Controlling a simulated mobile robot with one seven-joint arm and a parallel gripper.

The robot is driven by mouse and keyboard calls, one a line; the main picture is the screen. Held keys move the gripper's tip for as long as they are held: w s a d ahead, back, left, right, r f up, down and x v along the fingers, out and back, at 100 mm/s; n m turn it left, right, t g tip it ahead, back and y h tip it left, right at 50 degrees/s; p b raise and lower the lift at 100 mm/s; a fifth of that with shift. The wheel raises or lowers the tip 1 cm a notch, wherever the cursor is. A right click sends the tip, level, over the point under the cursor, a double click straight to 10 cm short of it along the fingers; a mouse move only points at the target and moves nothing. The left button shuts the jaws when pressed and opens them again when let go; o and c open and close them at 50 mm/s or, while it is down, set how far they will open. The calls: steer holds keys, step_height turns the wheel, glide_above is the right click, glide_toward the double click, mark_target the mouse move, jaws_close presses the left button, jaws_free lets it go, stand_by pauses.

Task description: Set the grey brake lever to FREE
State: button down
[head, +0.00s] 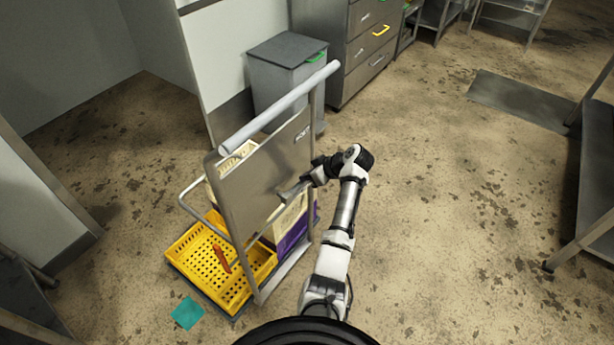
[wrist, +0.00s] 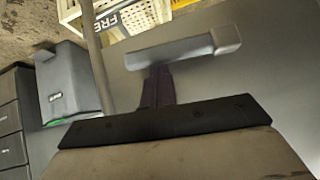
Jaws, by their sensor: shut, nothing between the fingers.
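The grey brake lever (wrist: 185,50) lies across the wrist view as a bar with a lighter block at its right end. My gripper (wrist: 158,75) is shut and empty, its dark fingers close against the lever's near side; I cannot tell if they touch. A white plate with black letters "FRE" (wrist: 110,20) shows beyond the lever's left end, the rest of the word hidden. In the head view my gripper (head: 288,191) is at the face of the cart's grey panel (head: 258,168); the lever is too small there to make out clearly.
The cart has a push bar (head: 280,106), a yellow crate (head: 238,289) with an orange item, and a purple box (head: 293,236) behind the panel. A grey bin (head: 284,85) and drawer cabinet (head: 366,60) stand behind. Floor at right is open up to a steel table (head: 597,170).

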mark_target(306, 183)
steer(key=shift+w+d+f+b, duration=0.1)
steer(key=shift+w+f+b, duration=0.05)
steer(key=shift+f+b, duration=1.95)
steer(key=shift+f, duration=0.3)
